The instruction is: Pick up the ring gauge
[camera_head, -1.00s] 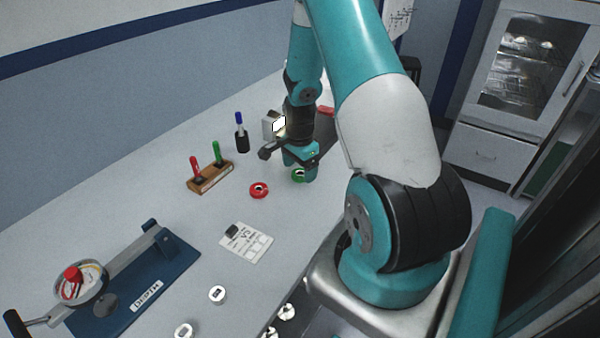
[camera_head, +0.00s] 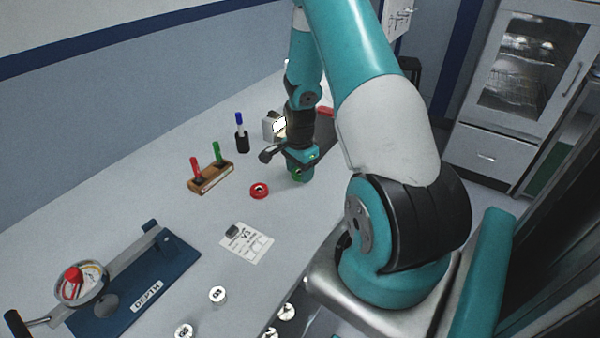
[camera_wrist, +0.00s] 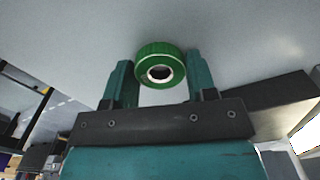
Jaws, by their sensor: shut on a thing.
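A green ring gauge (camera_wrist: 158,52) with a pale inner bore sits between the two teal fingers of my gripper (camera_wrist: 160,82) in the wrist view. The gripper is shut on it. In the head view my gripper (camera_head: 299,172) points down over the table, and only a little of the green ring (camera_head: 297,178) shows at the fingertips. I cannot tell whether the ring touches the table. A red ring gauge (camera_head: 259,190) lies flat on the table to the left of my gripper.
A wooden stand (camera_head: 211,178) holds a red and a green plug gauge. A black holder (camera_head: 242,142) carries a blue-topped one.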

